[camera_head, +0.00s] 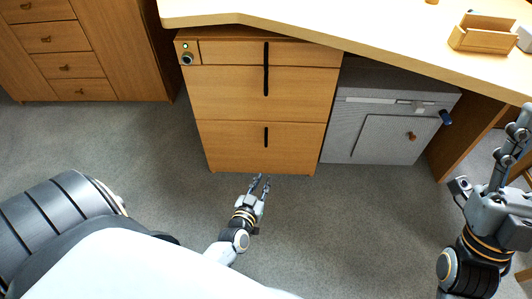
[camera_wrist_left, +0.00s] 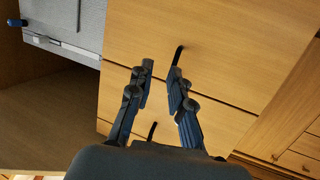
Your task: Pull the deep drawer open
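A wooden drawer cabinet (camera_head: 225,95) stands under the desk with a thin top drawer and two taller drawers below. Each front has a black upright handle; the lowest drawer (camera_head: 225,147) has its handle (camera_head: 266,137) near its upper edge. All drawers look closed. My left gripper (camera_head: 261,183) is open and empty, in front of the lowest drawer and low in the picture. In the left wrist view, its fingers (camera_wrist_left: 160,82) are apart, with one handle (camera_wrist_left: 178,55) beyond them, not between them. My right gripper (camera_head: 512,140) is at the right edge; its finger opening is unclear.
The desk top (camera_head: 350,30) overhangs the cabinet. A grey box with a door (camera_head: 385,135) stands right of it. Another wooden cabinet (camera_head: 70,50) is at the left. A wooden organizer (camera_head: 485,38) is on the desk. Carpet floor (camera_head: 340,210) before the drawers is clear.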

